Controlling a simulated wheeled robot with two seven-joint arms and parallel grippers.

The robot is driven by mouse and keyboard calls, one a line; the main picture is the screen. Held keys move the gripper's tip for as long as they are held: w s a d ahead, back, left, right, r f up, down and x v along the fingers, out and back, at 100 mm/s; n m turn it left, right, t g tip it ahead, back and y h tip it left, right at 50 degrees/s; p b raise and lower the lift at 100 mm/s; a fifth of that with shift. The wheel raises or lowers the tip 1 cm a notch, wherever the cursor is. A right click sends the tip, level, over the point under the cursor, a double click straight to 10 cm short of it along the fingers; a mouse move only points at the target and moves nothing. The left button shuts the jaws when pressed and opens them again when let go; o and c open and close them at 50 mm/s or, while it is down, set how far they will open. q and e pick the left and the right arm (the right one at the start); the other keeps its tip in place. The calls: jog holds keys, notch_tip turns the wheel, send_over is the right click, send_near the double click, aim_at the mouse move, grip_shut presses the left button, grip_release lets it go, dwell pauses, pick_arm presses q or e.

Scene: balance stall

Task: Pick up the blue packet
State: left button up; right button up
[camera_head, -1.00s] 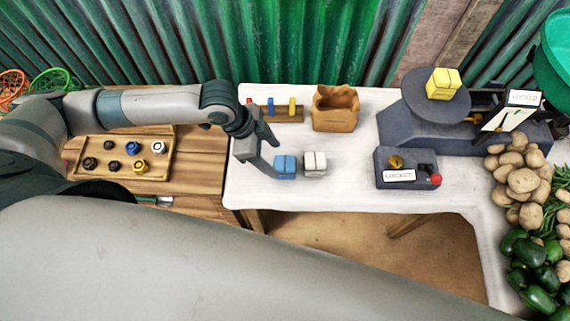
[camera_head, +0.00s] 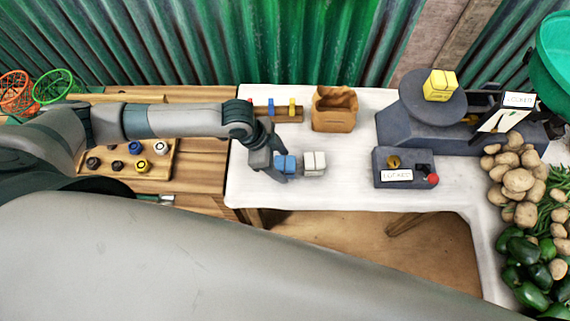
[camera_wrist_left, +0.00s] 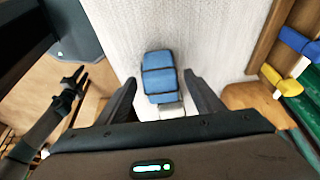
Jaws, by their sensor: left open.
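The blue packet (camera_head: 287,164) lies on the white table beside a white packet (camera_head: 314,163). My left gripper (camera_head: 283,172) is at the blue packet and partly covers it in the head view. In the left wrist view the blue packet (camera_wrist_left: 159,77) lies ahead of and between the two open fingers of the left gripper (camera_wrist_left: 162,88), with a gap on each side. The white packet (camera_wrist_left: 168,111) shows just behind it, partly hidden. The right gripper is not in view.
A paper bag (camera_head: 334,110) and a rack with coloured pegs (camera_head: 278,112) stand at the back of the white table (camera_head: 345,190). A scale (camera_head: 440,125) carries a yellow packet (camera_head: 440,85). A grey box with a red knob (camera_head: 402,168) stands front right. Potatoes (camera_head: 518,180) lie at the right.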

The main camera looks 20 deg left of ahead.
pick_arm(q)
jog(key=shift+x, duration=1.4)
jog(key=c, duration=1.3)
